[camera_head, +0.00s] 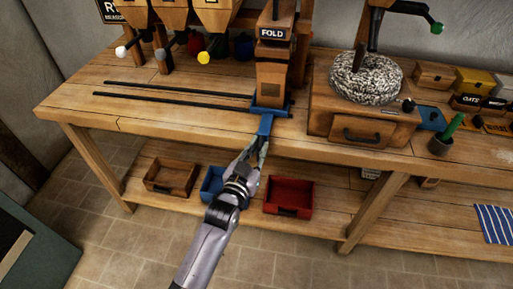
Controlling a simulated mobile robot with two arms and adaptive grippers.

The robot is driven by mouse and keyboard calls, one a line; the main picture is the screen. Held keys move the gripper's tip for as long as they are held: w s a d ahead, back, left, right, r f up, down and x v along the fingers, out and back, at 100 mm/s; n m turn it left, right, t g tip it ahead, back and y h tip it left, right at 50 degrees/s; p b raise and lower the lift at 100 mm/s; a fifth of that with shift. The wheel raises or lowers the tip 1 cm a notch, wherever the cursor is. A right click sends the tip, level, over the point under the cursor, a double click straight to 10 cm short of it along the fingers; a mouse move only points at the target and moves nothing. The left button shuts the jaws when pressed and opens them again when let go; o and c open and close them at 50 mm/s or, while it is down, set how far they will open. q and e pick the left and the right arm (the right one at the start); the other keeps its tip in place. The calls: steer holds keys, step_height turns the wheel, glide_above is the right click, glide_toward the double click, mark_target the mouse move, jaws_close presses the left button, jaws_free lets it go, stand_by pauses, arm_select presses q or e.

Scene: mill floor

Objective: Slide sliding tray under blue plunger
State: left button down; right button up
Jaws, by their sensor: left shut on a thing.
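The blue sliding tray (270,112) sits at the front end of two dark rails, at the foot of the wooden column marked FOLD (272,75). Its blue handle (265,126) sticks out over the front edge of the bench. My left gripper (263,142) reaches up from below and is shut on that handle. The column hides part of the tray. My right gripper is not in view.
Dark rails (180,99) run left across the clear bench top (75,105). Hoppers with white, grey and yellow knobs stand behind. A millstone (366,78) on a wooden drawer box stands right. Wooden (171,177), blue (211,182) and red (289,196) bins sit on the lower shelf.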

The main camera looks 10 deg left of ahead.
arm_select(q)
steer(key=shift+d, duration=0.35)
steer(key=c, duration=1.9)
jaws_free()
steer(key=shift+s, duration=0.1)
steer(key=shift+o, duration=1.3)
steer(key=shift+d, duration=0.2)
steer(key=shift+a, duration=0.1)
steer(key=shift+s+a, duration=0.15)
steer(key=shift+s, duration=0.1)
steer(key=v, duration=1.1)
steer(key=shift+s, duration=0.15)
